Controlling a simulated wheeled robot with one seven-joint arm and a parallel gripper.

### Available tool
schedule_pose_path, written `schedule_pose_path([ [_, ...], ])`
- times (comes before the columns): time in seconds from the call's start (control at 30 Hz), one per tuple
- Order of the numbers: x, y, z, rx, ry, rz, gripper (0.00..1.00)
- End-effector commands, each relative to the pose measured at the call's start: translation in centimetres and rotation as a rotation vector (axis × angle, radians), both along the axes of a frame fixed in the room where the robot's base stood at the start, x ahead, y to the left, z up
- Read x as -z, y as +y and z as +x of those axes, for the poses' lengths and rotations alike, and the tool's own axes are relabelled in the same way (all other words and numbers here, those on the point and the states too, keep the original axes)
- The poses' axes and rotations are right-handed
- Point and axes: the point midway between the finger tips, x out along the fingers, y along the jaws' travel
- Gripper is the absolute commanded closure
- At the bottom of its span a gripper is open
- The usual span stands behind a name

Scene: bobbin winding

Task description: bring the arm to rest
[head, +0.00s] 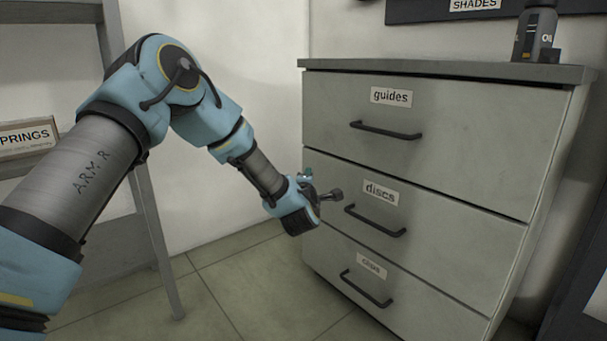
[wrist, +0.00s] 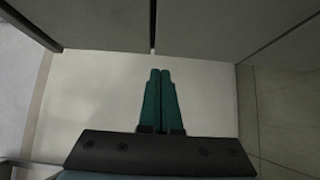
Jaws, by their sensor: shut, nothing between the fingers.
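My gripper (head: 307,174) is at the end of my raised, bent arm, in front of the left side of the grey drawer cabinet (head: 450,70) in the head view. It is near the left edge of the drawer labelled discs (head: 440,219), and I cannot tell the exact gap. In the wrist view its two green fingers (wrist: 160,100) lie side by side, shut with nothing between them.
The guides drawer (head: 470,150) and the lowest drawer (head: 410,290) also look shut; each drawer has a dark bar handle. A dark bottle (head: 537,30) stands on the cabinet top. A shelf with a springs box (head: 28,138) is at left. Tiled floor (head: 235,285) is clear.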

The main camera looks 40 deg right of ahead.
Motion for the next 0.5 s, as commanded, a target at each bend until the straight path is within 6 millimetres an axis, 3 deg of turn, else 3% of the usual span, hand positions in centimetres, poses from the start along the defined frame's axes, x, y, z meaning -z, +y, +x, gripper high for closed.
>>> schedule_pose_path([
  [0.33,0.0,0.5,-0.1,0.0,-0.003,0.008,1.0],
  [0.43,-0.3,1.8,1.4,0.007,-0.025,0.072,1.0],
  [0.5,-0.5,3.9,3.3,0.019,-0.052,0.174,1.0],
])
